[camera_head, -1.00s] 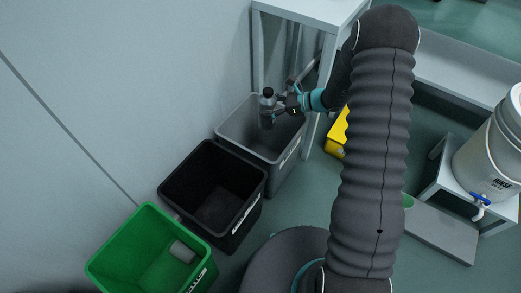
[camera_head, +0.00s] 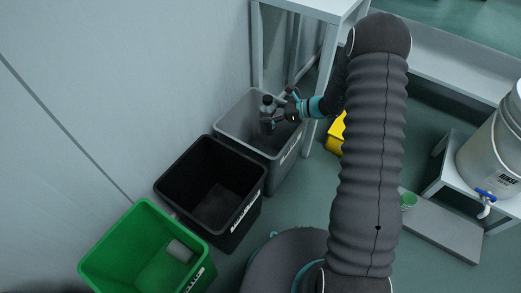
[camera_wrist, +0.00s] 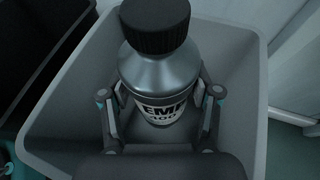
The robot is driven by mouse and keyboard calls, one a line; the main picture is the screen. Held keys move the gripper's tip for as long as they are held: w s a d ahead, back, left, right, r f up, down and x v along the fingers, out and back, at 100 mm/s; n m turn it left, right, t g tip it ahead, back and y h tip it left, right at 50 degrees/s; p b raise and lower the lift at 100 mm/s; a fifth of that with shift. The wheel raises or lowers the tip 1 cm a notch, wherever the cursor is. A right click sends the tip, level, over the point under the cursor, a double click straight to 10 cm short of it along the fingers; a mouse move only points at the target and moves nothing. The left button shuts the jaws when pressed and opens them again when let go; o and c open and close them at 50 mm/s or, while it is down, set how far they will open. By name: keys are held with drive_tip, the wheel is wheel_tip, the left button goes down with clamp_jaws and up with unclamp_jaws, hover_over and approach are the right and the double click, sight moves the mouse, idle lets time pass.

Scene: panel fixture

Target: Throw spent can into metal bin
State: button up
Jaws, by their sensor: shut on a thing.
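The spent can is a metal bottle (camera_wrist: 158,75) with a black cap and a label reading "EMP…". In the wrist view it is upright between the fingers of my gripper (camera_wrist: 160,110), which is shut on it. In the head view the can (camera_head: 267,108) and my gripper (camera_head: 275,118) are over the grey bin (camera_head: 228,132), inside the outline of its opening. The grey bin's rim and inner walls surround the can in the wrist view (camera_wrist: 245,95). The bin's floor is largely hidden, and I cannot tell how deep the can sits.
A black bin (camera_head: 240,222) stands next to the grey one, and a green bin (camera_head: 120,262) with a pale cylinder (camera_head: 180,251) inside is nearest. A table leg (camera_head: 257,50) rises behind the grey bin. A yellow object (camera_head: 336,135) is to its right.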

drive_tip(key=o, duration=1.2)
drive_tip(key=shift+d, duration=0.1)
drive_tip(key=v, duration=1.2)
